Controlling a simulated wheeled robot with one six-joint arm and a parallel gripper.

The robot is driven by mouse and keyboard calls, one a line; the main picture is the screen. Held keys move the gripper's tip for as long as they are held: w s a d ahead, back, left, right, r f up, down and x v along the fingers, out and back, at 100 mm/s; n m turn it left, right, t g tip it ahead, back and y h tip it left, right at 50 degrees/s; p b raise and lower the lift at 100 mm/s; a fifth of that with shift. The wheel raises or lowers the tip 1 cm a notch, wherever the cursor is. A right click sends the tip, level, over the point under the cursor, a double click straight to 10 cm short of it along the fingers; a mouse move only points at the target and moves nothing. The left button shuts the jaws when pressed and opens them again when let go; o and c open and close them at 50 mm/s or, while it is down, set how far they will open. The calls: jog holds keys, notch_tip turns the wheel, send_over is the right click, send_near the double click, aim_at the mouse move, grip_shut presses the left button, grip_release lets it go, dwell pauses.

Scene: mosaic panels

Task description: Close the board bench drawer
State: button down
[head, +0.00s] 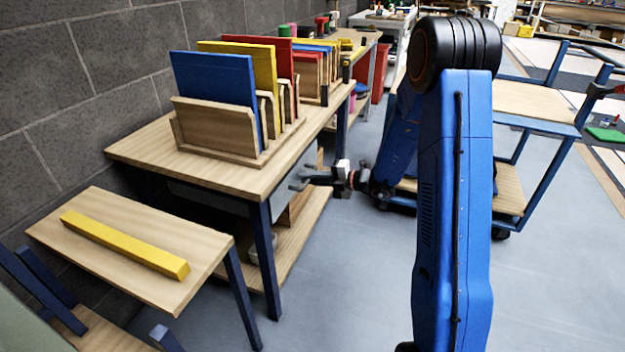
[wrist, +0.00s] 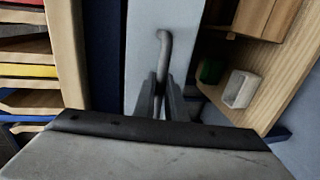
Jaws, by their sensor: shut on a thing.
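The board bench (head: 140,150) has a wooden top and dark blue legs. A grey panel (head: 212,199) shows under its near end; I cannot tell whether it is part of the drawer. In the wrist view the pale grey drawer front (wrist: 143,22) carries a bent grey handle (wrist: 164,42). My gripper (head: 300,182) is at the bench's right side, just below the top. In the wrist view my gripper (wrist: 160,90) is shut on the handle. How far the drawer stands out cannot be told.
Blue, yellow and red boards stand in wooden racks (head: 215,125) on the bench. A lower shelf (head: 300,220) sits below. A small table (head: 130,235) with a yellow bar (head: 125,245) is at front left. A blue cart (head: 540,105) stands right; grey floor between is clear.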

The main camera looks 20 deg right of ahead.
jog(key=x, duration=0.3)
jog(key=shift+w+r, duration=0.1)
jog(key=shift+r, duration=0.25)
jog(key=c, duration=1.8)
grip_release()
jog(key=shift+a, duration=0.1)
jog(key=v, duration=1.7)
